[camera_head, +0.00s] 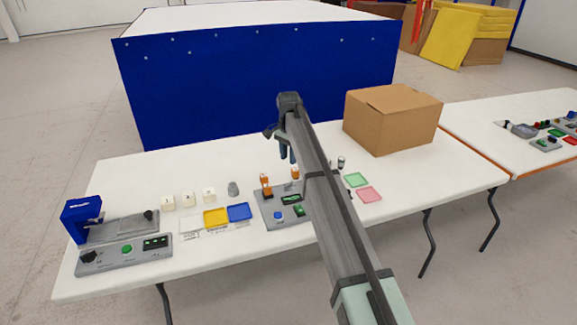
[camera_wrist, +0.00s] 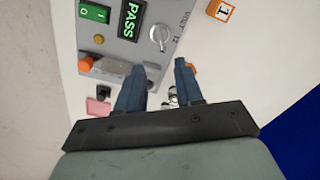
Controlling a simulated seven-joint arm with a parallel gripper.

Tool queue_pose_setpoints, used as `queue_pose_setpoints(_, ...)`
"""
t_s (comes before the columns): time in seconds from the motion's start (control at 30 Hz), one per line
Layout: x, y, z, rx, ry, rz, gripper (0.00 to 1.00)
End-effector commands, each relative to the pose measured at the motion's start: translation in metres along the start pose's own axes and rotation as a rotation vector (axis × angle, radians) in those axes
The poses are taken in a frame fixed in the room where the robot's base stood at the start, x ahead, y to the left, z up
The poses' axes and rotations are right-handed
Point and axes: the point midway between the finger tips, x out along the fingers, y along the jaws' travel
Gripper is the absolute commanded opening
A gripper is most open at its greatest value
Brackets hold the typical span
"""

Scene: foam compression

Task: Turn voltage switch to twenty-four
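The voltage switch is a silver rotary knob (camera_wrist: 160,37) on a grey panel (camera_wrist: 115,55) in the wrist view, with small print beside it that I cannot read fully. Its pointer setting is unclear. The panel also carries a lit PASS display (camera_wrist: 131,18), a green rocker switch (camera_wrist: 95,12) and an orange knob (camera_wrist: 86,62). In the head view the panel (camera_head: 268,208) stands mid-table, partly behind my arm. My gripper (camera_wrist: 160,65) is open, its two blue fingers apart and nothing seen between them. The knob lies just beyond the fingertips, apparently apart from them. In the head view my gripper (camera_head: 287,154) hangs above the table.
An orange block marked 1 (camera_wrist: 221,11) lies beside the panel. A cardboard box (camera_head: 392,120) stands at the back right. Green (camera_head: 355,180) and pink (camera_head: 369,194) trays lie right of my arm. Yellow (camera_head: 215,217) and blue (camera_head: 239,212) trays and a blue-ended press (camera_head: 82,218) are left.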

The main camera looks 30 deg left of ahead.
Motion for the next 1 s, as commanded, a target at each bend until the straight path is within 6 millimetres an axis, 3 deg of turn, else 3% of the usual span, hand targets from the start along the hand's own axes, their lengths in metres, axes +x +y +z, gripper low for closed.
queue_pose_setpoints(0.2,-0.016,0.0,0.0,0.0,0.0,0.0,0.36)
queue_pose_setpoints(0.77,-0.017,0.001,0.0,0.001,0.0,0.0,0.36)
queue_pose_setpoints(0.87,-0.014,0.01,-0.006,0.013,-0.001,-0.004,0.36)
queue_pose_setpoints(1.0,-0.001,0.05,-0.03,0.069,-0.005,-0.022,0.36)
